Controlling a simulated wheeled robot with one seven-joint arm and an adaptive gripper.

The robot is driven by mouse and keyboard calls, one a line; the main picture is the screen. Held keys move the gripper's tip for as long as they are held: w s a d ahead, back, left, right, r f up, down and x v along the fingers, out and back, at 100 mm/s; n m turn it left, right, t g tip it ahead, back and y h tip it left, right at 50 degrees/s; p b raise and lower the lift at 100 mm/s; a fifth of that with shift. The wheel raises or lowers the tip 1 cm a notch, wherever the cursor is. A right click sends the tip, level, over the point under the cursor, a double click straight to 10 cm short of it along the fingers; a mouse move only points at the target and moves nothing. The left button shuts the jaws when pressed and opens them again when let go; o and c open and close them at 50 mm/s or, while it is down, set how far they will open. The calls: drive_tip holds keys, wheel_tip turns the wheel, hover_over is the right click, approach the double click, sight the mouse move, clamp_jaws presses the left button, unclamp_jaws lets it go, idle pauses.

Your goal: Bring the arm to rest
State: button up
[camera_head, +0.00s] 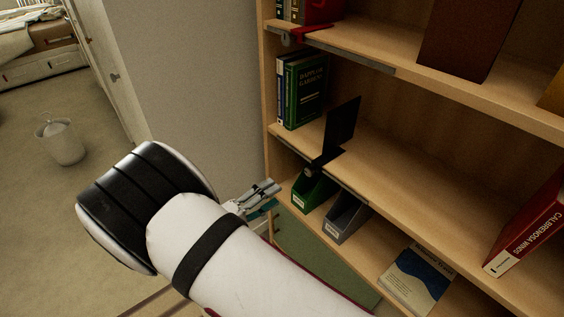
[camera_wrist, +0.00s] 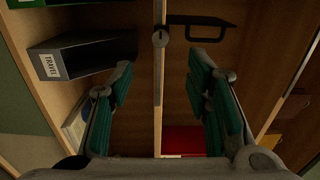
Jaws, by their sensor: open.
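My gripper (camera_head: 268,195) is in front of the left side of a wooden bookshelf (camera_head: 440,110), near the shelf with the file holders. My white arm crosses the lower middle of the head view and hides part of the shelf. In the wrist view my gripper (camera_wrist: 160,72) has its two green-padded fingers spread wide, with nothing held between them. A wooden shelf edge (camera_wrist: 158,105) shows between the fingers, beyond them. I cannot tell whether the fingers touch the shelf.
A black bookend (camera_head: 342,124) stands beside several upright books (camera_head: 308,90). A green file holder (camera_head: 312,187), a grey file holder (camera_head: 346,218) and a flat book (camera_head: 416,279) are below. A red book (camera_head: 530,225) leans at right. Floor is open at left, around a white bin (camera_head: 60,143).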

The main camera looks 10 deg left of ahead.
drive_tip(key=s+d+r+m+g+y+p, duration=0.1)
drive_tip(key=s+d+r+m+g+p, duration=0.15)
drive_tip(key=d+r+m+g, duration=0.7)
drive_tip(key=s+d+r+m+g+y+p, duration=0.1)
drive_tip(key=s+d+r+m+g+p, duration=0.2)
drive_tip(key=d+r+m, duration=1.1)
drive_tip(key=s+d+r+m+y+p, duration=0.1)
drive_tip(key=s+d+r+m+y, duration=0.2)
drive_tip(key=s+m, duration=0.4)
drive_tip(key=s+d+r+m+t+y+p, duration=0.1)
drive_tip(key=s+d+r+m+y+p, duration=0.1)
drive_tip(key=s+r+m, duration=0.3)
drive_tip(key=s+d+r+m+t+y+p, duration=0.1)
drive_tip(key=s+d+r+m+y, duration=0.3)
drive_tip(key=s+m, duration=0.5)
drive_tip(key=shift+s+d+r+m+p, duration=0.3)
drive_tip(key=shift+d+m+p, duration=0.05)
drive_tip(key=shift+m, duration=0.7)
